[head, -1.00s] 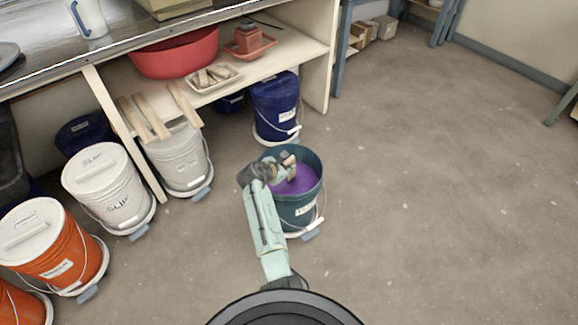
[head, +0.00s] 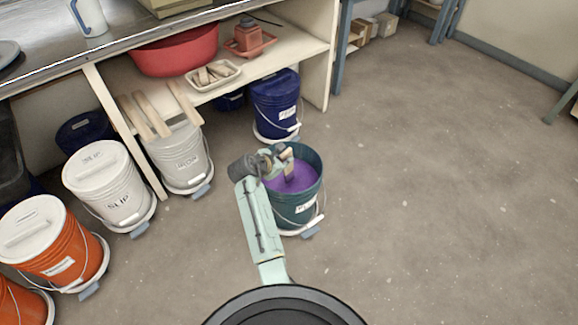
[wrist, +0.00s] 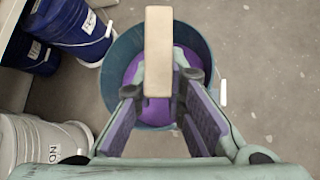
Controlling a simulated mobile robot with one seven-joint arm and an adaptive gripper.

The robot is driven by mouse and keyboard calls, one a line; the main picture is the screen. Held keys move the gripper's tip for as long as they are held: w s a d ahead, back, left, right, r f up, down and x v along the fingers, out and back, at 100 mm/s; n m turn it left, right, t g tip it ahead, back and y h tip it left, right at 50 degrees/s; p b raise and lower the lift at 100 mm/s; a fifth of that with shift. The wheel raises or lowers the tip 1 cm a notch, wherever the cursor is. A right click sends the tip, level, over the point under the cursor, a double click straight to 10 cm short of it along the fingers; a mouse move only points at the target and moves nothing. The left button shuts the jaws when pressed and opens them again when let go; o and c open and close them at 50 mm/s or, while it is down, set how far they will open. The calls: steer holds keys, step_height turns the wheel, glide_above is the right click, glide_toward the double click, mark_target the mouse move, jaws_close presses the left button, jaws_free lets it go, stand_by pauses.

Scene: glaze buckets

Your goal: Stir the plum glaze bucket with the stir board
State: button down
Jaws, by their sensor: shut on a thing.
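The teal bucket (head: 299,209) stands open on the floor in the head view, with plum glaze (head: 297,181) inside. It also shows in the wrist view (wrist: 115,65), with purple glaze (wrist: 130,77) around the board. My gripper (head: 283,160) is over the bucket's mouth at its left side. In the wrist view my gripper (wrist: 158,92) is shut on the pale wooden stir board (wrist: 158,50). The board also shows in the head view (head: 289,165), reaching down into the bucket. Its lower end is hidden.
A dark blue bucket (head: 276,105) stands behind the teal one, by the shelf end. A grey-white bucket (head: 178,156), a slip bucket (head: 108,188) and orange buckets (head: 52,247) line the left. The floor at right is clear.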

steer(key=s+r, duration=0.3)
steer(key=r, duration=0.4)
steer(key=s+r, duration=0.3)
steer(key=r, duration=0.4)
steer(key=shift+s+a+r, duration=0.15)
steer(key=shift+a+r, duration=0.2)
steer(key=shift+a, duration=0.1)
stand_by(0.5)
